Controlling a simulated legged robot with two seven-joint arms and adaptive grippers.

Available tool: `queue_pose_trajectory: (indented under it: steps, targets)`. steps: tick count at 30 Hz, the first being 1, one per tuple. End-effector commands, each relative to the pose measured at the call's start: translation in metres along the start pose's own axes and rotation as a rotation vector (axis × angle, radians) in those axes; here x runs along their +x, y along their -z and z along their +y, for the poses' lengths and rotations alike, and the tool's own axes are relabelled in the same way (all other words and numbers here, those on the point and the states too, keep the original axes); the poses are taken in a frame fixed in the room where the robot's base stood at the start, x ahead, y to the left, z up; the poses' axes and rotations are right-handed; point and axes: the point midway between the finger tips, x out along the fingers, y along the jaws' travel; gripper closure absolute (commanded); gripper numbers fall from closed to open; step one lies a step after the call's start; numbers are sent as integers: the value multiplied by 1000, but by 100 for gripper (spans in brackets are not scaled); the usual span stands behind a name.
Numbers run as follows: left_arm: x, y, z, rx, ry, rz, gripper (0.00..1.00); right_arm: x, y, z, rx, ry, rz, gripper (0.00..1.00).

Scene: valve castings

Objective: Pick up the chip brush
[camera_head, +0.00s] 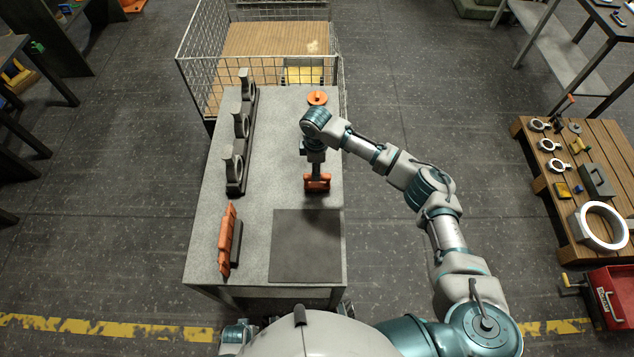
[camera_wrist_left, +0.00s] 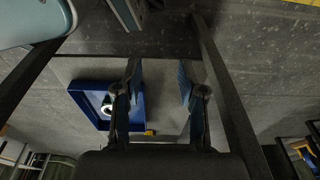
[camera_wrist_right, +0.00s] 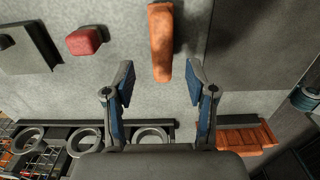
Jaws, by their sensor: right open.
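An orange, tapering piece (camera_wrist_right: 160,38) that looks like the chip brush's handle lies on the grey bench. Bristles cannot be made out. My left gripper (camera_wrist_left: 158,80) is open and empty, outside the head view.
A rack of ring castings (camera_head: 237,150) stands along the bench's left. A long orange piece (camera_head: 226,240) beside a dark strip lies front left. A dark mat (camera_head: 306,245) is clear. A wire cage (camera_head: 200,60) stands behind. A blue tray (camera_wrist_left: 88,98) shows below my left gripper.

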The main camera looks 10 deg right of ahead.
Motion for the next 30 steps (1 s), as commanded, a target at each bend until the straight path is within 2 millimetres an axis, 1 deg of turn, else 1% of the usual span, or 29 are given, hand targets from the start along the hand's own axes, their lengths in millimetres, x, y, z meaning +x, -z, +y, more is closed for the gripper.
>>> queue_pose_trajectory:
  steps: [2, 9, 11, 14, 20, 21, 23, 24, 27, 30]
  targets:
    - [-1, 1, 0, 0, 0, 1, 60, 6, 0, 0, 0, 0, -1, 44]
    - [-9, 10, -1, -1, 0, 5, 60, 43, -3, -2, 1, 3, -1, 44]
    - [-12, 11, -1, -2, 0, 6, 60, 50, -3, -2, 0, 2, -1, 44]
    - [-14, 14, -1, -2, 0, 6, 60, 54, -3, -2, 0, 1, 0, 44]
    - [-15, 14, -1, -2, 1, 7, 60, 54, -3, -2, 0, 0, 0, 44]
    - [-15, 14, -1, -2, 1, 7, 60, 54, -3, -2, 0, 0, 0, 54]
    - [-15, 14, -1, -2, 1, 7, 60, 54, -3, -2, 0, 0, 0, 69]
    - [-15, 14, -1, -2, 1, 7, 60, 54, -3, -2, 0, 0, 0, 79]
    - [-15, 14, -1, -2, 1, 7, 60, 54, -3, -2, 0, 0, 0, 100]
    - [-14, 13, -1, -2, 1, 6, 60, 53, -3, -2, 0, 0, 0, 100]
